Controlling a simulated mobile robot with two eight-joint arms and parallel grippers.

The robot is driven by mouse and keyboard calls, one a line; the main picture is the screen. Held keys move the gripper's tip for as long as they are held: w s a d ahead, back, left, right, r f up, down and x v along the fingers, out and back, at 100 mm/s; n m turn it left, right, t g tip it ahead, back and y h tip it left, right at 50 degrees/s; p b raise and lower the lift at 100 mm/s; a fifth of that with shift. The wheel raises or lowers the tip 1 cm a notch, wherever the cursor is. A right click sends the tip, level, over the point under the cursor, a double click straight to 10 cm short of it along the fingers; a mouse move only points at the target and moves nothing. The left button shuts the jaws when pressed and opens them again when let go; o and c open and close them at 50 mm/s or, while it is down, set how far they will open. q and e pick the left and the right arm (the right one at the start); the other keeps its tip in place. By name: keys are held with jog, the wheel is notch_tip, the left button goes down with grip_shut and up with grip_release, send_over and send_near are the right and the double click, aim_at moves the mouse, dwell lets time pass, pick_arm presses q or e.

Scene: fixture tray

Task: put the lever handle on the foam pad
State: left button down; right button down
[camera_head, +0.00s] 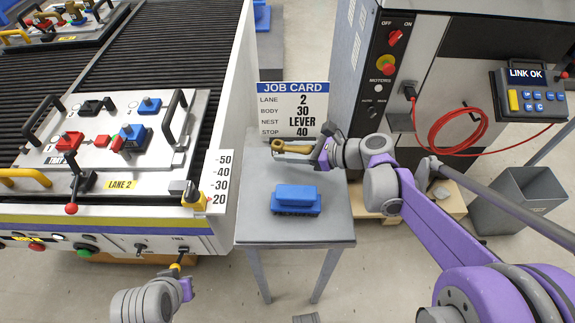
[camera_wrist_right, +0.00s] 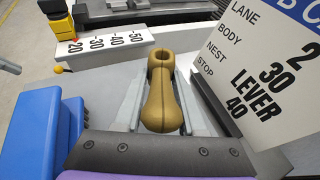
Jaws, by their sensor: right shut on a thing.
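The lever handle (camera_head: 277,148) is brass-coloured, with a ring end and a rounded grip. My right gripper (camera_head: 296,152) is shut on it over the back part of the grey side table (camera_head: 261,226). In the right wrist view the handle (camera_wrist_right: 162,95) lies between the two fingers, ring end pointing away. I cannot tell whether it touches the table. A blue block (camera_head: 296,199) with a ridged base sits nearer the table front; I cannot tell whether this is the foam pad. My left gripper (camera_head: 186,286) is low at the lane's front; its fingers are unclear.
A lane tray (camera_head: 70,155) with red and blue parts and black handles is at left, beside a numbered scale (camera_head: 220,182). A machine cabinet (camera_head: 345,65) with a red cable (camera_head: 440,135) stands at right.

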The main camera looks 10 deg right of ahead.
aim_at(288, 168)
jog(key=shift+a+f+b, duration=0.1)
jog(key=shift+f+b, duration=0.25)
jog(key=shift+f, duration=1.7)
jog(key=shift+f, duration=0.1)
jog(key=c, duration=0.5)
grip_release()
jog(key=p+v, duration=0.1)
jog(key=v, duration=1.1)
jog(key=shift+s, duration=0.1)
